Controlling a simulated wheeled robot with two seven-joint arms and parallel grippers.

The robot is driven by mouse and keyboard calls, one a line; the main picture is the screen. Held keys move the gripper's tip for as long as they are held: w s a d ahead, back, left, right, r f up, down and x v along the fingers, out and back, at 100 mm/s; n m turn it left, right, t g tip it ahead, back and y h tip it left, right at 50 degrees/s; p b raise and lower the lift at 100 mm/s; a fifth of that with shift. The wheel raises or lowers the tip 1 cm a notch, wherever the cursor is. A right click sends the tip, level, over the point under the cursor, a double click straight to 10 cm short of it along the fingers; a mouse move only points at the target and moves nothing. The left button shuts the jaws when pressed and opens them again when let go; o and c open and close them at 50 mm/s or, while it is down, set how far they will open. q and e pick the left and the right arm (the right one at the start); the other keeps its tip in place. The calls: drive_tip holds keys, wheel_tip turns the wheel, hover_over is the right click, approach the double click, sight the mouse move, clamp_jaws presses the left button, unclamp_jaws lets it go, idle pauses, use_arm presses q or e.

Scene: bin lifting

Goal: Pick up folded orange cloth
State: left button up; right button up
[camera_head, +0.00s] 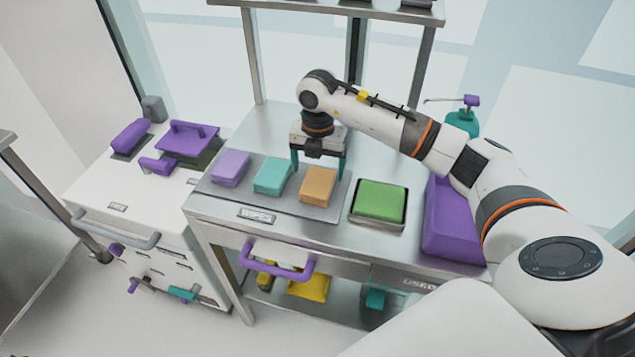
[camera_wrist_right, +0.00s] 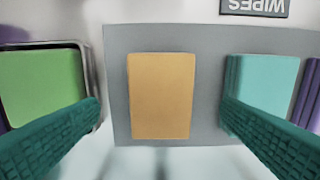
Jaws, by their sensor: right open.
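The folded orange cloth (camera_head: 317,186) lies on a grey mat on the steel table, between a teal cloth and a green one. My right gripper (camera_head: 318,172) is over it with its teal fingers spread, and it holds nothing. In the right wrist view the orange cloth (camera_wrist_right: 161,96) lies flat between the two open fingertips, with a gap on each side. I cannot tell exactly how high the fingertips are above the mat. My left gripper is not in view.
A teal cloth (camera_head: 273,176) and a purple cloth (camera_head: 231,167) share the grey mat (camera_head: 305,211). A green cloth (camera_head: 381,199) sits in a metal tray to the right. A large purple bin (camera_head: 450,230) stands farther right. A white cabinet (camera_head: 95,195) is at left.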

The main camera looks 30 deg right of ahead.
sight(318, 181)
wheel_tip(318, 181, down, 2)
drive_tip(key=shift+w+d+f+p, duration=0.1)
drive_tip(key=shift+p, duration=0.45)
wheel_tip(318, 181, down, 2)
drive_tip(key=shift+f, duration=0.35)
drive_tip(key=shift+w, duration=0.1)
drive_tip(key=shift+c, duration=0.6)
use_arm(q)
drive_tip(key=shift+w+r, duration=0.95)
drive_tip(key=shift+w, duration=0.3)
use_arm(e)
drive_tip(key=c, duration=0.9)
drive_tip(key=shift+c, duration=0.2)
